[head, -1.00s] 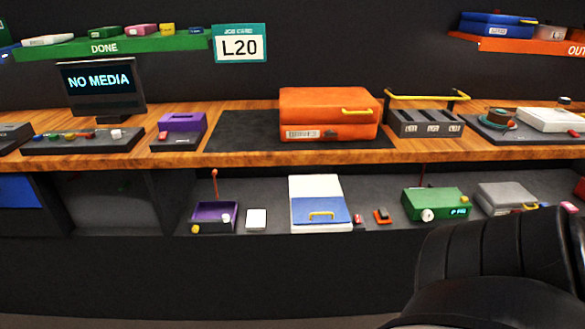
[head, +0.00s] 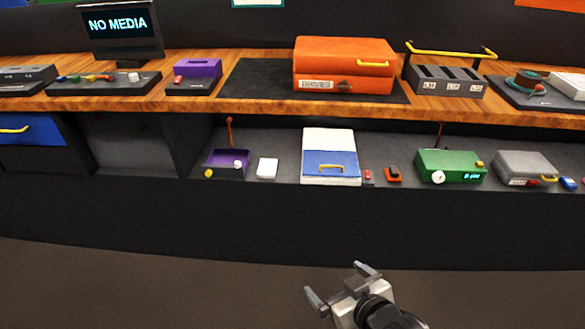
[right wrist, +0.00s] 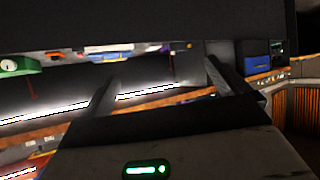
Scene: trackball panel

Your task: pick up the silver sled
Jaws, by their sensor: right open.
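No thing here is clearly marked as the silver sled. The closest match is a silver-grey box (head: 525,167) with a label and a yellow handle, at the right of the lower shelf in the head view. My right gripper (head: 336,280) is open and empty in front of the shelving, low in the head view, well left of and apart from the grey box. In the right wrist view its two spread fingers (right wrist: 160,84) show with nothing between them. My left gripper is not in view.
The lower shelf (head: 285,153) also holds a purple tray (head: 228,164), a white-and-blue case (head: 330,168) and a green box (head: 450,166) just left of the grey one. An orange case (head: 345,66) stands on the wooden counter above. The floor in front is clear.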

